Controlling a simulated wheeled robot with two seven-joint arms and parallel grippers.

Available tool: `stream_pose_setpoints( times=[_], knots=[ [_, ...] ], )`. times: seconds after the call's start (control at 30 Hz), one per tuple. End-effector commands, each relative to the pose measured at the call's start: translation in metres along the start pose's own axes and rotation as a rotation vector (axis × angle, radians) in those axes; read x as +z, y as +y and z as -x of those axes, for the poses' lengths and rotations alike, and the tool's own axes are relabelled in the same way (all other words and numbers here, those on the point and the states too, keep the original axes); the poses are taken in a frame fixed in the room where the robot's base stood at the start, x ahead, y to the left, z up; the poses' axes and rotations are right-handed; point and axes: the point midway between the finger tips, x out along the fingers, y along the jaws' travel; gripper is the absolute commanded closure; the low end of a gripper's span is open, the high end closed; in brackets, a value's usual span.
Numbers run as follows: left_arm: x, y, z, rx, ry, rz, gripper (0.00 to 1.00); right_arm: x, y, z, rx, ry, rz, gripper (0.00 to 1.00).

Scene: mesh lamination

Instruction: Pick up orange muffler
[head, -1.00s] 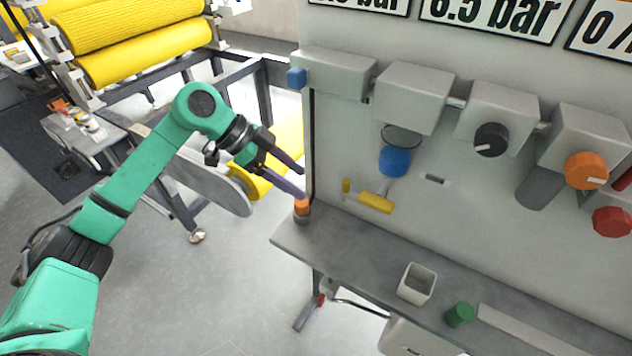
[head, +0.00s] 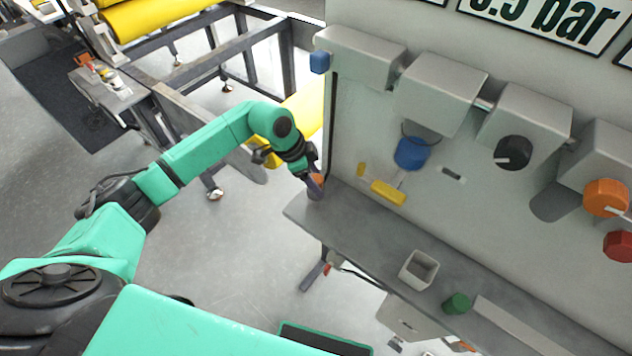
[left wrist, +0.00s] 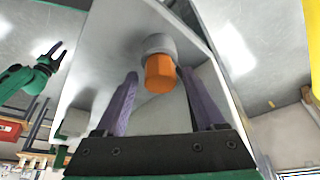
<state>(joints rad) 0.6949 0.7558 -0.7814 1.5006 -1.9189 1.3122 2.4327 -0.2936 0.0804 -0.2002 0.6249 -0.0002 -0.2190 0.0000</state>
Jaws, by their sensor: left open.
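The orange muffler (head: 317,180) stands at the far left end of the grey shelf (head: 350,222) in the head view. It is an orange cap on a grey base. In the left wrist view the muffler (left wrist: 160,72) lies between and a little beyond the two purple fingers. My left gripper (head: 314,183) is at the muffler and hides part of it in the head view. Its fingers (left wrist: 158,95) are spread apart, one on each side of the orange cap, with gaps visible. My right gripper (left wrist: 55,52) shows small at the left of the left wrist view, its fingers apart.
A panel with a blue knob (head: 412,152), black knob (head: 513,152) and orange knob (head: 605,198) rises behind the shelf. A yellow-handled valve (head: 388,192) is right of the muffler. A square cup (head: 419,269) and green cylinder (head: 457,303) stand farther along the shelf.

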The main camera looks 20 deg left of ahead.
Motion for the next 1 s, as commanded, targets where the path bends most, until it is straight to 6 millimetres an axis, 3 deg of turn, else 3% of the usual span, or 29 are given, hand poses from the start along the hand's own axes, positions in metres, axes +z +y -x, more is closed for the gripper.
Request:
stream_pose_setpoints(
  times=[0.2, 0.4, 0.73, 1.0],
  knots=[
    [0.0, 0.0, -0.004, 0.0, 0.0, 0.0, 0.29, 0.005, -0.001, 0.0, -0.001, -0.009, 0.0, 0.5],
    [0.0, 0.0, -0.003, 0.0, 0.0, 0.0, 1.0, 0.007, -0.001, 0.0, -0.002, -0.011, 0.0, 0.5],
    [-0.003, -0.001, 0.003, -0.003, 0.003, -0.002, 1.0, 0.008, -0.002, -0.003, -0.002, -0.013, -0.001, 0.5],
    [-0.026, -0.001, 0.06, -0.005, 0.004, -0.003, 1.0, 0.01, -0.002, -0.022, -0.002, -0.013, -0.001, 0.5]
  ],
)
